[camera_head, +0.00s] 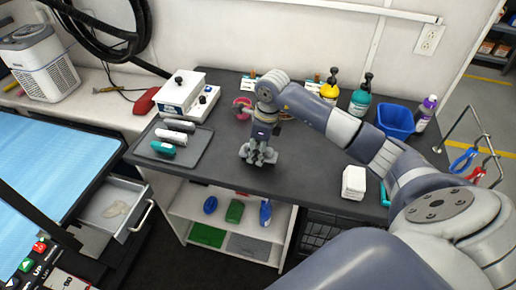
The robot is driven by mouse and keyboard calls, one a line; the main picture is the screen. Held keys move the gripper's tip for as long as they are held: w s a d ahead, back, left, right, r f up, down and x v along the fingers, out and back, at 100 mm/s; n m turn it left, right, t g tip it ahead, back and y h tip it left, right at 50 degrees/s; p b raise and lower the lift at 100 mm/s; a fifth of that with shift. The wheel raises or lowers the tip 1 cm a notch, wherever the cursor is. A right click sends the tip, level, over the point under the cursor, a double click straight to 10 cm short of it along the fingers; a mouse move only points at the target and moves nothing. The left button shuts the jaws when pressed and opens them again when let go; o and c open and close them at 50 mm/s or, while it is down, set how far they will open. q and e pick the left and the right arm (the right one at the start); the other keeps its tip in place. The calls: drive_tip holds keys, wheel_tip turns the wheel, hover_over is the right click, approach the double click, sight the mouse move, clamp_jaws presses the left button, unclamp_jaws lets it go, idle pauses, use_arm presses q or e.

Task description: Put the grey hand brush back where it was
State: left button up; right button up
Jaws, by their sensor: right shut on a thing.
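My right gripper (259,157) reaches over the dark worktop (300,165) and points down near its front edge. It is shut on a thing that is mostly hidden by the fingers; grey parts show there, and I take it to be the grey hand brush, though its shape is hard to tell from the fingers. No other grey hand brush stands out clearly. My left gripper is not in view.
A dark tray (190,160) with several grooming tools lies left of the gripper. A pink cup (242,104), bottles (329,88), a blue bin (396,121) and a white stack (353,181) stand around. An open shelf (190,232) is below.

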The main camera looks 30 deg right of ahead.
drive_tip(key=shift+f, duration=0.2)
drive_tip(key=shift+f, duration=0.15)
drive_tip(key=o, duration=1)
drive_tip(key=shift+r, duration=0.3)
drive_tip(key=r+b, duration=0.1)
drive_tip(key=r, duration=0.2)
drive_tip(key=r+b, duration=0.1)
drive_tip(key=r, duration=0.3)
drive_tip(key=s+d+r+b, duration=0.1)
drive_tip(key=r, duration=0.2)
drive_tip(key=shift+s+r, duration=0.1)
drive_tip(key=shift+r, duration=0.15)
drive_tip(key=shift+s+r, duration=0.1)
drive_tip(key=shift+r, duration=0.45)
